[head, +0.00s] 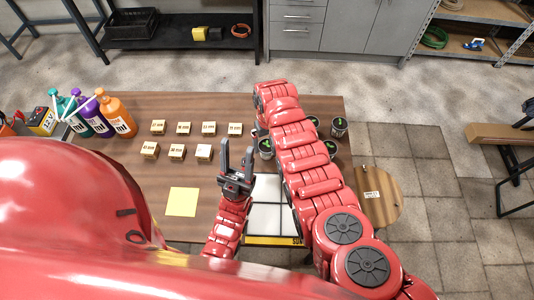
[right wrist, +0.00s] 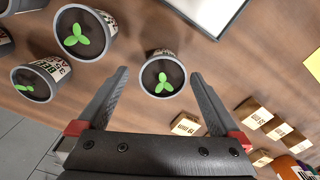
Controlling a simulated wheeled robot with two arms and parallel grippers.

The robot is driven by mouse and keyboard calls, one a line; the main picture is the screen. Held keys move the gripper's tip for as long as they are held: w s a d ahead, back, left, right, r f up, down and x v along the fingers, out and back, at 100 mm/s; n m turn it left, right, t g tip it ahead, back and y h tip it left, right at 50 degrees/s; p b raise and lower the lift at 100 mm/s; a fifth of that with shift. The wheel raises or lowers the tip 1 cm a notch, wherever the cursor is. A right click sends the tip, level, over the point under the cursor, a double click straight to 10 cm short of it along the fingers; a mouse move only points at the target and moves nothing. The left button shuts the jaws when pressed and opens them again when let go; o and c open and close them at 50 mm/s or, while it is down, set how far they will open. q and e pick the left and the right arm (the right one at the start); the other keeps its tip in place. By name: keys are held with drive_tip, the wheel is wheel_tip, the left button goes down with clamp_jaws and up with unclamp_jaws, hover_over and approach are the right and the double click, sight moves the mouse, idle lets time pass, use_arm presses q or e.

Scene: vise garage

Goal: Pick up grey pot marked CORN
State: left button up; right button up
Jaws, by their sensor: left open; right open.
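Several grey pots with dark soil and green sprouts stand on the wooden table. In the right wrist view, one pot (right wrist: 163,74) is between the open fingertips of my right gripper (right wrist: 159,73), with no contact visible. Its label is mostly turned away, and I cannot read CORN on it. Another pot (right wrist: 85,32) and a pot whose label seems to start with BEE (right wrist: 40,79) are to the left. In the head view, pots (head: 339,127) show beside my right arm, which hides the right gripper. My left gripper (head: 237,160) is open and empty above the table.
A white gridded tray (head: 262,218) with a yellow front edge lies in front of the pots. Small labelled boxes (head: 183,128) stand in two rows left of them. A yellow sheet (head: 182,202), bottles (head: 117,116) and a round wooden board (head: 378,205) are further out.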

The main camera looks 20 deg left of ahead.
sight(267, 146)
drive_tip(key=f+b, duration=0.5)
drive_tip(key=b, duration=0.1)
drive_tip(key=shift+a+f, duration=0.3)
drive_tip(key=shift+f, duration=0.1)
drive_tip(key=shift+r, duration=0.15)
drive_tip(key=shift+c, duration=0.2)
drive_tip(key=c, duration=1.3)
drive_tip(key=shift+c, duration=0.2)
drive_tip(key=shift+r, duration=0.15)
